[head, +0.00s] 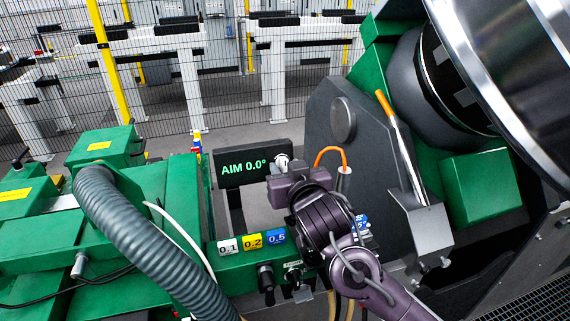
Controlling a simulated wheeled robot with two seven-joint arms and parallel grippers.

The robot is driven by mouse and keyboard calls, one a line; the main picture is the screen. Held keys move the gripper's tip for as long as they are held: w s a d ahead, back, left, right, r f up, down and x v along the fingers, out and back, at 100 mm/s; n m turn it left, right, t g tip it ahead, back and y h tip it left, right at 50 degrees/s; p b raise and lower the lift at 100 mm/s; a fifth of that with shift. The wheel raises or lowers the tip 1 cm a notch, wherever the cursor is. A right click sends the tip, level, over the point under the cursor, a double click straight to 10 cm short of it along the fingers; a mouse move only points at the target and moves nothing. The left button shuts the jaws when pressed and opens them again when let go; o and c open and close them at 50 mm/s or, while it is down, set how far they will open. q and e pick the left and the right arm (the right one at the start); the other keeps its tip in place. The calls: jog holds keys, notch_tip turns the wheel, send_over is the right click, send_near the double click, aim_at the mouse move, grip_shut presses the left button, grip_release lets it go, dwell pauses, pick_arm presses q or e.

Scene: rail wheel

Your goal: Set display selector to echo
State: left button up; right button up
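The black display (240,167) stands on the green machine and reads "AIM 0.0°" in green letters. A small pale round part (282,160), perhaps the selector knob, shows at the display's right end. My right gripper (284,172), purple-grey, reaches up from the lower right and is right at this part. Its fingertips are largely hidden behind its own body, so I cannot tell whether it touches or grips the part. My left gripper is not in view.
Tags 0.1 (228,246), 0.2 (253,241) and 0.5 (277,237) sit on the green ledge, with black knobs (265,278) below. A thick grey hose (130,220) arches at left. An orange-handled tool (400,145) and a large wheel (510,70) stand at right.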

grip_shut()
jog(key=shift+a+r+m+p, duration=0.1)
jog(key=shift+m+p, duration=0.4)
jog(key=shift+m, duration=0.6)
jog(key=m, duration=0.2)
jog(key=shift+m, duration=0.3)
jog(key=shift+m+p, duration=0.6)
jog(key=shift+m, duration=1.6)
